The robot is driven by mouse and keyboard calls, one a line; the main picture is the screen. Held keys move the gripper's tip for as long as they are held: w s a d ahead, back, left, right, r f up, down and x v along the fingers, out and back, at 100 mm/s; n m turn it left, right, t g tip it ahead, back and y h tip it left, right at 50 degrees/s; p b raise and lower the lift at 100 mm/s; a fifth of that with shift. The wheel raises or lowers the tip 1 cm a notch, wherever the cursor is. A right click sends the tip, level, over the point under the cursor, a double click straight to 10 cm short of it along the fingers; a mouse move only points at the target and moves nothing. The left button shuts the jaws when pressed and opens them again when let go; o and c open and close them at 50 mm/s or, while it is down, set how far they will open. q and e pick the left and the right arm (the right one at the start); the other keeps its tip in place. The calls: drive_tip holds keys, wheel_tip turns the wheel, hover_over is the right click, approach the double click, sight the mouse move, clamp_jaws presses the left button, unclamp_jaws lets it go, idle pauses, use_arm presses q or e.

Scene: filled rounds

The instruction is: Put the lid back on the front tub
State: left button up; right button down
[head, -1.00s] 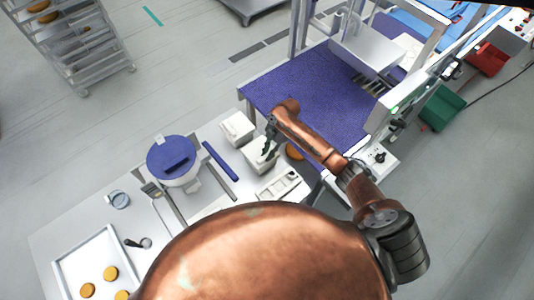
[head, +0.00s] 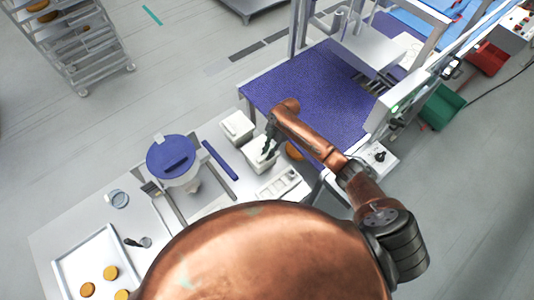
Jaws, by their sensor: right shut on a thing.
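The front tub (head: 259,163) is a small white box on the light worktop, close to the blue belt. A similar white tub (head: 237,129) stands just behind it to the left. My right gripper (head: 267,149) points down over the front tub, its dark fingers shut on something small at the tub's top. This seems to be the pale lid, but fingers and lid are too small to separate clearly. I cannot tell whether the lid touches the rim. My left gripper is not in view.
A white block with dark slots (head: 279,184) lies just in front of the tub. A blue bar (head: 220,160) and a blue-topped hopper (head: 171,151) stand to the left. A tray of rounds (head: 81,252) is at lower left.

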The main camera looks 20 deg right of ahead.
drive_tip(key=shift+f, duration=0.25)
idle(0.3)
drive_tip(key=c, duration=1.8)
unclamp_jaws()
drive_tip(key=o, duration=0.4)
drive_tip(key=shift+o, duration=0.2)
drive_tip(key=shift+r+p, duration=3.05)
drive_tip(key=shift+r, duration=0.5)
